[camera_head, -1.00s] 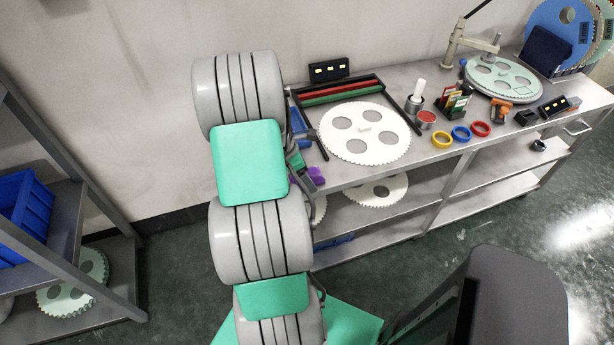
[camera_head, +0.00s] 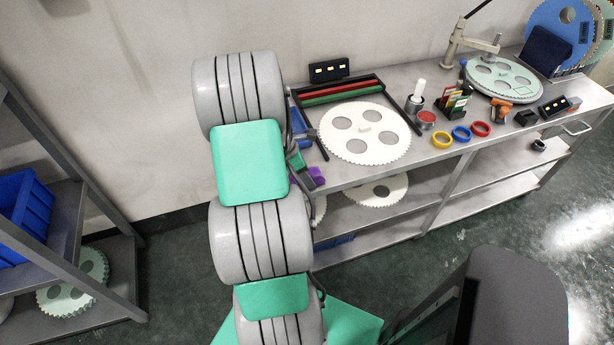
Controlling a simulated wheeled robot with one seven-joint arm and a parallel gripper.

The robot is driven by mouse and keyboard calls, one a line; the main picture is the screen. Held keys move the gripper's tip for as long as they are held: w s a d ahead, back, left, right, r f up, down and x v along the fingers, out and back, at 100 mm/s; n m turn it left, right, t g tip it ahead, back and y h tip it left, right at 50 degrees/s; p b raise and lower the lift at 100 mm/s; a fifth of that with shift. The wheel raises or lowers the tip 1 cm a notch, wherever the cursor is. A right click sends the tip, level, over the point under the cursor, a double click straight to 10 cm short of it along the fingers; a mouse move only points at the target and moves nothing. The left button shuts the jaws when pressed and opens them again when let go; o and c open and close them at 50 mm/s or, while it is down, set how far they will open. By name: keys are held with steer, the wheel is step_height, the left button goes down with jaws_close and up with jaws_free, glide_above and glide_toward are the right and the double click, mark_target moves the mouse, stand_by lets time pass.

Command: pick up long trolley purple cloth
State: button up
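A small purple cloth (camera_head: 317,174) lies at the near left edge of the long metal trolley (camera_head: 432,170), just right of my arm. Only a small crumpled-looking patch of it shows. My grey and green arm stands in front of the trolley's left end and covers what is behind it. My gripper's fingers are hidden behind the arm, so whether they touch the cloth cannot be seen.
A white toothed disc (camera_head: 364,146) lies right of the cloth. A black frame with red and green bars (camera_head: 340,92) is behind it. Yellow (camera_head: 442,139), blue and red rings lie further right. A shelf rack with a blue bin (camera_head: 30,215) stands left.

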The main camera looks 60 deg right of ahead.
steer(key=shift+r+b, duration=0.4)
steer(key=shift+r, duration=1)
steer(key=s+a+r, duration=0.7)
steer(key=a+r, duration=0.3)
steer(key=a, duration=0.2)
steer(key=shift+r+b, duration=0.3)
steer(key=shift+r, duration=0.1)
